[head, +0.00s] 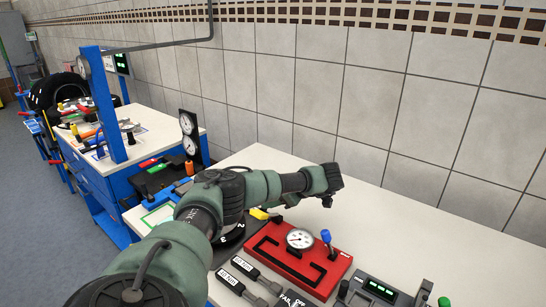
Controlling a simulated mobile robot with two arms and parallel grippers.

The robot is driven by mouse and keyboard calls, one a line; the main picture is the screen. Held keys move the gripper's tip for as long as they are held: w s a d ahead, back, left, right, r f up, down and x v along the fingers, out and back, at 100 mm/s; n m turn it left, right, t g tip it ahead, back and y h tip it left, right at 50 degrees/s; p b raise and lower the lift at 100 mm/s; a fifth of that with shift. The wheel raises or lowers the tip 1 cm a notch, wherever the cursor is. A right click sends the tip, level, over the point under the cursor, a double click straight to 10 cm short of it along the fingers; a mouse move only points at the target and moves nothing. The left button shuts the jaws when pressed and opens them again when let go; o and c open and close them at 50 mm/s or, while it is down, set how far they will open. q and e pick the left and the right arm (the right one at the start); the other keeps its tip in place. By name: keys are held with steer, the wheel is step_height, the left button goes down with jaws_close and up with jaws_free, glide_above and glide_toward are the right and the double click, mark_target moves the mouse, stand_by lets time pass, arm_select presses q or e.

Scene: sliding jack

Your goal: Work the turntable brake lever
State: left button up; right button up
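A dark turntable (232,236) with white numbers shows in the head view, mostly hidden behind my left arm. A small yellow handle (260,214) sticks out beside it, just past the arm; I cannot tell for sure that it is the brake lever. My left arm comes in from the bottom left and reaches over the turntable. Its dark end, with the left gripper (328,200), hangs above the white bench, to the right of and apart from the yellow handle. The finger opening cannot be made out. My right gripper is not in view.
A red panel (325,278) with a black slot track, a round gauge (300,239) and a blue-knobbed lever (326,237) is right of the turntable. Labelled dark blocks (231,281) and a green-lit display (381,290) lie in front. The bench's back right is clear, against a tiled wall.

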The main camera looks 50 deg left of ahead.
arm_select(q)
steer(key=b+v, duration=0.1)
steer(key=v, duration=0.7)
steer(key=shift+b, duration=0.3)
steer(key=shift+f, duration=0.1)
stand_by(0.3)
